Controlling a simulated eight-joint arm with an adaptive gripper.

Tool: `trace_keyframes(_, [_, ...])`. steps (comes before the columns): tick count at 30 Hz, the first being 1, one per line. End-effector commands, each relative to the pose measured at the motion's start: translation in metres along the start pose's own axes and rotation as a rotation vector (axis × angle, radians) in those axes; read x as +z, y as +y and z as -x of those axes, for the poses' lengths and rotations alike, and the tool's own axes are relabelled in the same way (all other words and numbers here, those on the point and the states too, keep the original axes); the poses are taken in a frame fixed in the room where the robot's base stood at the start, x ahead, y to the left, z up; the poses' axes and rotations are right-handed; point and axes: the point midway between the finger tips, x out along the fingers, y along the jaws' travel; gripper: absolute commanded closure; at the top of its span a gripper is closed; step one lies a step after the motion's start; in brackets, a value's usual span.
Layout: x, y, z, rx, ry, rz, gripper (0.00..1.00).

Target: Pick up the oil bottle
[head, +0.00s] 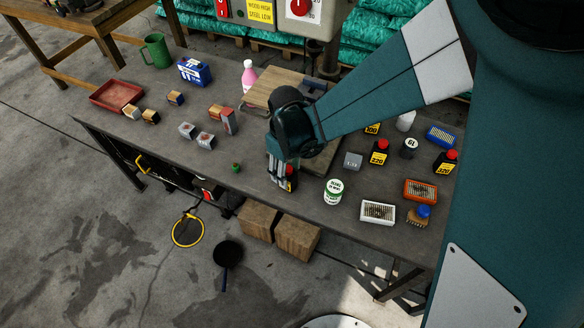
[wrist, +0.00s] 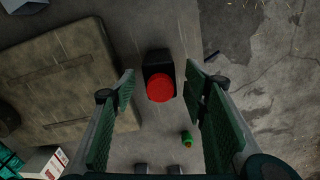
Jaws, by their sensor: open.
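A dark bottle with a round red cap (wrist: 160,88), seemingly an oil bottle, stands upright below my gripper (wrist: 161,84) in the wrist view. The cap lies between the two open fingers, with a gap on both sides. In the head view my gripper (head: 281,178) is low over the bench's front part and partly hides this bottle (head: 291,184). Two similar black bottles with red caps and yellow labels stand to the right, a middle one (head: 379,153) and a far right one (head: 446,161).
A small green item (head: 236,168) lies to the left and also shows in the wrist view (wrist: 187,138). A white-and-green can (head: 333,192) stands to the right. The bench's front edge is near; brushes (head: 378,211) and boxes are farther right.

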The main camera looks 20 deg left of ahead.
Motion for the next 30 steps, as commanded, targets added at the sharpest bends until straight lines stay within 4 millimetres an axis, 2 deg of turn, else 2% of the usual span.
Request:
trace_keyframes(3, [-0.001, 0.000, -0.007, 0.000, 0.000, 0.000, 0.56])
trace_keyframes(17, [0.000, 0.000, -0.013, 0.000, 0.000, 0.000, 0.56])
trace_keyframes(30, [0.002, 0.000, -0.056, 0.000, 0.000, 0.000, 0.56])
